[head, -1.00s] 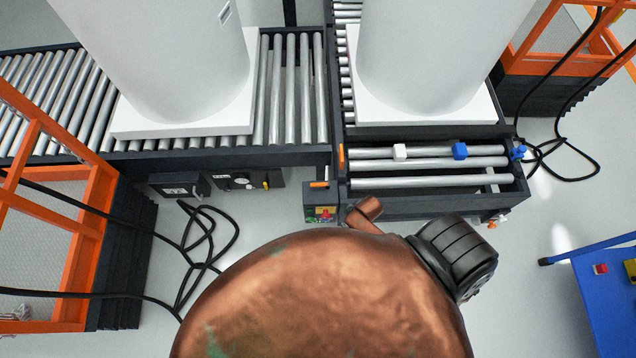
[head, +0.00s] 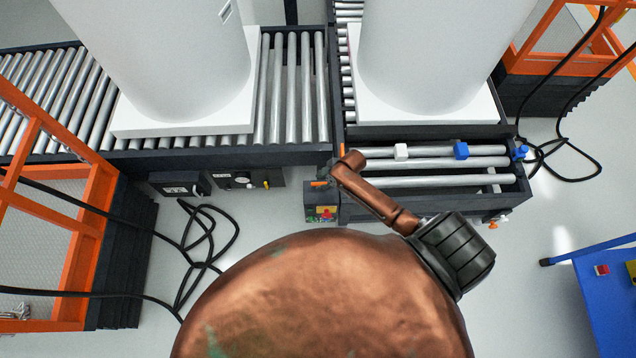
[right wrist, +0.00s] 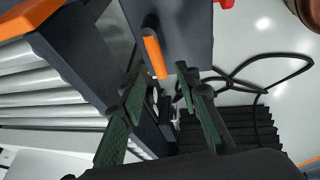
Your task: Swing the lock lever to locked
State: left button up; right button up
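The lock lever (head: 320,183) has a short orange handle and sits on top of a dark box at the front left corner of the short roller section. In the right wrist view the orange handle (right wrist: 155,56) stands out from a dark panel, its tip in line with the gap between my fingers. My right gripper (right wrist: 160,76) is open, its green-padded fingers apart on either side of that tip. Contact cannot be told. In the head view my right gripper (head: 328,172) is small and dark beside the lever. My left gripper is not in view.
The dark box (head: 312,207) carries a red button on its front. White tanks on pallets stand behind. An orange cage (head: 62,240) is at left, a blue table (head: 610,290) at right. Cables lie on the floor.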

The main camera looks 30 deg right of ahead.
aim_at(317, 184)
jog(key=shift+b+x, duration=0.4)
jog(key=shift+x, duration=1.4)
jog(key=shift+s, duration=0.1)
jog(key=shift+c, duration=0.7)
grip_shut()
jog(key=shift+d, duration=0.25)
jog(key=shift+a, duration=0.1)
